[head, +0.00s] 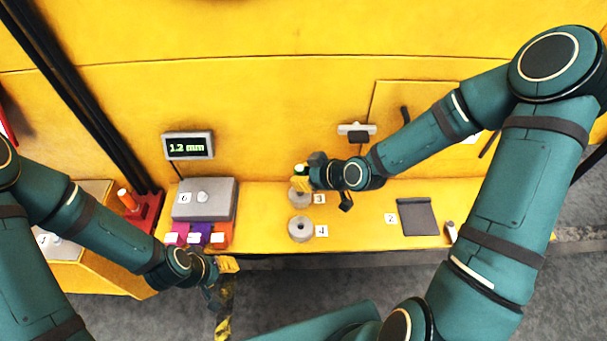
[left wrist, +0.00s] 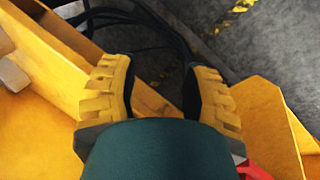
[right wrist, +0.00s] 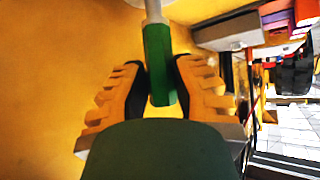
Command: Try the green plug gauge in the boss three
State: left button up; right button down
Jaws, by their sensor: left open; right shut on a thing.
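The green plug gauge (right wrist: 158,65) has a green handle and a pale metal shank; a bit of green (head: 301,168) shows in the head view. My right gripper (head: 300,184) is shut on its handle, and its yellow fingers (right wrist: 162,90) flank the handle in the right wrist view. Boss three (head: 297,198) is a grey ring by the label 3, directly below these fingers in the head view and partly covered. Whether the gauge's end is in the bore I cannot tell. My left gripper (head: 228,264) is open and empty in front of the bench edge; its fingers (left wrist: 160,95) stand apart.
Another grey ring (head: 300,229) stands by label 4. A dark pad (head: 417,217) lies by label 2. A grey box (head: 205,198) labelled 6 stands left, with coloured labelled blocks (head: 220,236) before it. A display (head: 188,146) reads 1.2 mm. The bench between ring and pad is clear.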

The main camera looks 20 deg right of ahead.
jog(key=shift+f+b, duration=1.55)
dwell(1.4)
dwell(0.6)
jog(key=c, duration=0.8)
grip_release()
jog(key=shift+s+d+r+p, duration=0.7)
jog(key=shift+r+p, duration=1.15)
jog(key=shift+r, duration=0.95)
jog(key=shift+s+d+r+p, duration=0.45)
jog(key=shift+s+r+p, duration=0.4)
jog(key=shift+r+p, duration=1.45)
jog(key=shift+s+d+r+p, duration=0.7)
jog(key=shift+r+p, duration=0.65)
jog(key=shift+r, duration=1.9)
jog(key=shift+s+a, duration=0.1)
